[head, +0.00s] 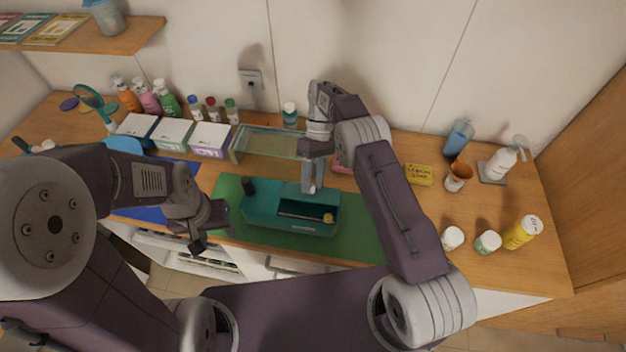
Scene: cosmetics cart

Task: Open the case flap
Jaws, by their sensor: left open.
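The teal case (262,222) stands on the green mat (360,225) near the front of the counter. Its front shows a long dark slot or panel, with a small yellowish round piece (327,217) at the right end. I cannot tell which part is the flap. My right gripper (311,189) points down at the case's upper back edge; whether it touches is unclear, and its jaw gap is too small to read. My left gripper (202,238) is open and empty, left of the case over the blue mat's edge.
A small dark object (248,186) stands at the case's back left. A glass-topped box (270,143) and white cartons (173,134) are behind. Jars (487,243), a yellow bottle (522,232) and a yellow soap box (419,174) stand right. The green mat right of the case is clear.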

